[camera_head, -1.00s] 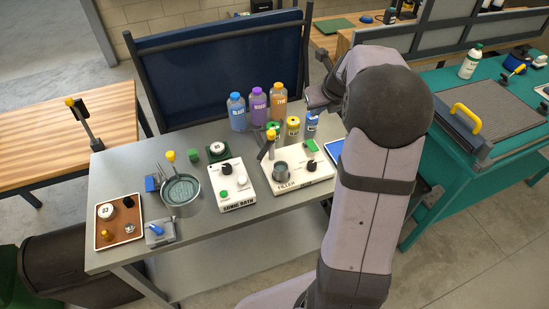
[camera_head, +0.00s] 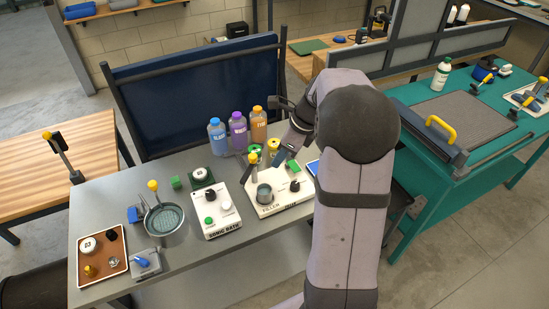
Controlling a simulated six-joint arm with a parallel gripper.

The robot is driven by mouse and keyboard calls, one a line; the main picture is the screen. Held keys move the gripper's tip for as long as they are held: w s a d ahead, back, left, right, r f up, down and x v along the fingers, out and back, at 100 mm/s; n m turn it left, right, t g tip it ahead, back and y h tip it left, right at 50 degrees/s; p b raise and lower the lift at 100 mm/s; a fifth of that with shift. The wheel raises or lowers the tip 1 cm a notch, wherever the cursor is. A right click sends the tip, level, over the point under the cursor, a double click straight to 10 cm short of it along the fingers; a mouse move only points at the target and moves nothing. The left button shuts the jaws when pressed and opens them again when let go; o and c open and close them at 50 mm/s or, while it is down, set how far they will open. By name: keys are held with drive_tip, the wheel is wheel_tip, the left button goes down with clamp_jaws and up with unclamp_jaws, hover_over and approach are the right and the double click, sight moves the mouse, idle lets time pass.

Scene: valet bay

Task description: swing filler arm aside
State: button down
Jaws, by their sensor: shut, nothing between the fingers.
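The white filler unit (camera_head: 295,207) stands at the right of the grey bench, with a small grey cup (camera_head: 264,194) on its front left. Its filler arm (camera_head: 246,169) is a dark bar near the unit's back left, with a yellow knob (camera_head: 253,158) at its upper end. My gripper (camera_head: 279,160) is shut and empty, tilted down above the back of the unit, just right of the knob. It looks apart from the filler arm, though the depth gap is hard to judge. My own arm hides the bench's right end.
The sonic bath (camera_head: 222,216) is left of the filler.

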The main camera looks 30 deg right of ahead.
sight(247, 176)
drive_tip(key=p+x, duration=0.1)
drive_tip(key=x, duration=0.7)
drive_tip(key=shift+f+p, duration=0.35)
drive_tip(key=shift+w+a+r+p, duration=0.25)
drive_tip(key=shift+w+a+p, duration=0.55)
drive_tip(key=shift+w+a, duration=0.35)
drive_tip(key=shift+w+a+f, duration=0.1)
drive_tip(key=shift+w+a, duration=0.15)
drive_tip(key=shift+w, duration=0.05)
drive_tip(key=shift+a+m+p, duration=0.25)
drive_tip(key=shift+m+p, duration=0.35)
drive_tip(key=shift+p, duration=0.05)
drive_tip(key=a+p, duration=0.1)
drive_tip(key=w+a+p, duration=0.1)
drive_tip(key=p, duration=0.1)
drive_tip(key=shift+w+a+h, duration=0.15)
drive_tip(key=shift+h, duration=0.15)
drive_tip(key=shift+w+a+p, duration=0.55)
drive_tip(key=shift+w+p, duration=0.1)
drive_tip(key=shift+p, duration=0.35)
